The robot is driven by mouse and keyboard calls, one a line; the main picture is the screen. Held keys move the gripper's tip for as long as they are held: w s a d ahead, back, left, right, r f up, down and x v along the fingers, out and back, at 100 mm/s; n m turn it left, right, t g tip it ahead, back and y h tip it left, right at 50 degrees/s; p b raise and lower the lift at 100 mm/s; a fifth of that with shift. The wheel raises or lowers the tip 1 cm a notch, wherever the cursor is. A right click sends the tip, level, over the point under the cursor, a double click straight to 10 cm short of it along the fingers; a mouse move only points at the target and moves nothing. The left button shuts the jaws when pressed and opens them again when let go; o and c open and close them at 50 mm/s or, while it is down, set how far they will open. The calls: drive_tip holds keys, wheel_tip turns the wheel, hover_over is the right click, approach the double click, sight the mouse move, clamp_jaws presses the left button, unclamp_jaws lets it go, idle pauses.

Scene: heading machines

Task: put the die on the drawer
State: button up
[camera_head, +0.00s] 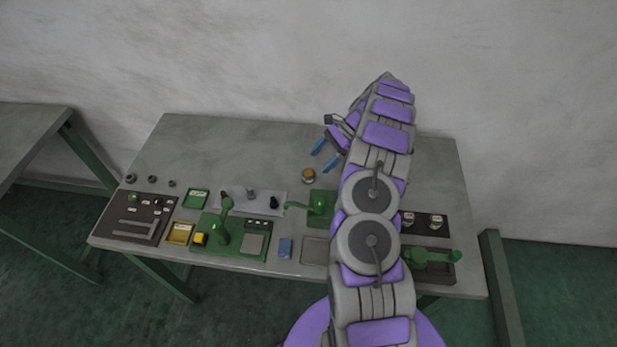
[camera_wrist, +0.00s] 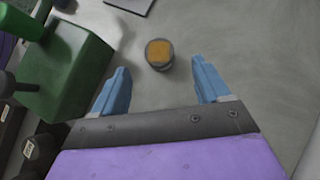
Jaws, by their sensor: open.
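A short round grey piece with an orange-yellow top (camera_head: 308,176), which looks like the die, stands upright on the table behind the green machines. In the wrist view the die (camera_wrist: 159,53) is just beyond the gap between my fingertips, roughly centred and apart from them. My gripper (camera_head: 325,155) is open and empty, with blue fingers pointing toward the die. Both fingers also show in the wrist view. I cannot make out for certain which part is the drawer; my arm hides some of the table's right side.
A green machine block (camera_head: 321,205) stands in front of the die and shows at the left of the wrist view (camera_wrist: 75,70). The table's back is mostly clear.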

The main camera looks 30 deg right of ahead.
sight(310, 172)
drive_tip(key=x, duration=0.2)
drive_tip(key=shift+a+f, duration=0.15)
drive_tip(key=shift+a, duration=0.2)
drive_tip(key=shift+f, duration=0.15)
drive_tip(key=shift+d+f, duration=0.3)
drive_tip(key=shift+d, duration=0.2)
drive_tip(key=shift+a+f+b, duration=0.1)
drive_tip(key=shift+f+b, duration=0.15)
drive_tip(key=shift+b, duration=0.15)
drive_tip(key=a, duration=0.1)
drive_tip(key=a+f, duration=0.1)
drive_tip(key=a, duration=0.1)
drive_tip(key=a+f+b, duration=0.1)
drive_tip(key=a, duration=0.1)
drive_tip(key=shift+f, duration=0.15)
drive_tip(key=shift+d, duration=0.65)
drive_tip(key=shift+c, duration=1.3)
drive_tip(key=shift+d+f, duration=0.1)
drive_tip(key=shift+d, duration=0.2)
drive_tip(key=c, duration=0.3)
drive_tip(key=shift+a, duration=0.6)
drive_tip(key=c, duration=0.6)
clamp_jaws()
drive_tip(key=shift+d, duration=0.25)
drive_tip(key=shift+d, duration=0.1)
